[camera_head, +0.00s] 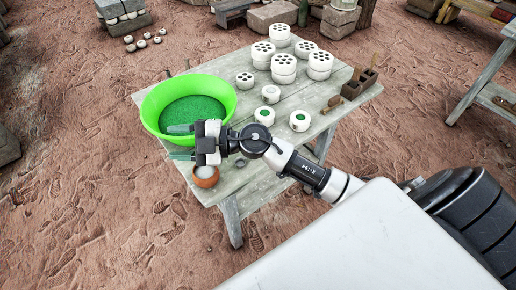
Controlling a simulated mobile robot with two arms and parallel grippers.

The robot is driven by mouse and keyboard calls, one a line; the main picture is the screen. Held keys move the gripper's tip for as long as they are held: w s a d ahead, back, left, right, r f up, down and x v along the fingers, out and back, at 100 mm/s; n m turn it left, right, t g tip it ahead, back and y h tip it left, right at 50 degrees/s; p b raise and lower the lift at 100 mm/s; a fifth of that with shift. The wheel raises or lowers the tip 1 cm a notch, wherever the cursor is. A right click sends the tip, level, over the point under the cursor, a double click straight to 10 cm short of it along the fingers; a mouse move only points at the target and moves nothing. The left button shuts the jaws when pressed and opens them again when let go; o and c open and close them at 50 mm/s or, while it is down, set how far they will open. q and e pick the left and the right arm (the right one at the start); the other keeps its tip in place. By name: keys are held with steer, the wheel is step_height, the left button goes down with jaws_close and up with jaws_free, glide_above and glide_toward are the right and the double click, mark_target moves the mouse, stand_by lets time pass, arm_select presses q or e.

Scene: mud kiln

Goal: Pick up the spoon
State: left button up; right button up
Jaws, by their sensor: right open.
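I cannot make out a spoon for certain. A small wooden-handled tool (330,104) lies near the table's right side, too small to identify. My right gripper (180,142) is open, its two fingers pointing left, over the front rim of the green tub (229,98) and close to a small brown bowl (206,182) with white content. Nothing shows between the fingers. The gripper and arm hide part of the table's front. My left gripper is not in view.
The wooden table (262,192) also bears several white perforated cylinders (284,76), two white pieces with green tops (299,122) and brown blocks (352,89) with upright handles. Another table (492,72) stands at the right. The ground around is mostly open.

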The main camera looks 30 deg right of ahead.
steer(key=w+d+f+g+h, duration=0.1)
steer(key=d+f+g+h, duration=0.2)
steer(key=d, duration=0.4)
steer(key=d+f+m+g+h, duration=0.1)
steer(key=d+f+g+h, duration=0.2)
steer(key=d+f+h, duration=0.3)
steer(key=w+d+f+m+g+h, duration=0.1)
steer(key=d+f+g+h, duration=0.2)
steer(key=d, duration=0.7)
steer(key=shift+w+f+h, duration=0.2)
steer(key=shift+f+h, duration=0.4)
steer(key=shift+h, duration=0.35)
steer(key=shift+w+f+h, duration=0.15)
steer(key=shift+f+h, duration=0.45)
steer(key=shift+h, duration=0.35)
steer(key=f, duration=0.5)
steer(key=shift+w+a+f, duration=0.2)
steer(key=shift+a+f, duration=0.1)
steer(key=shift+f, duration=0.05)
jaws_close()
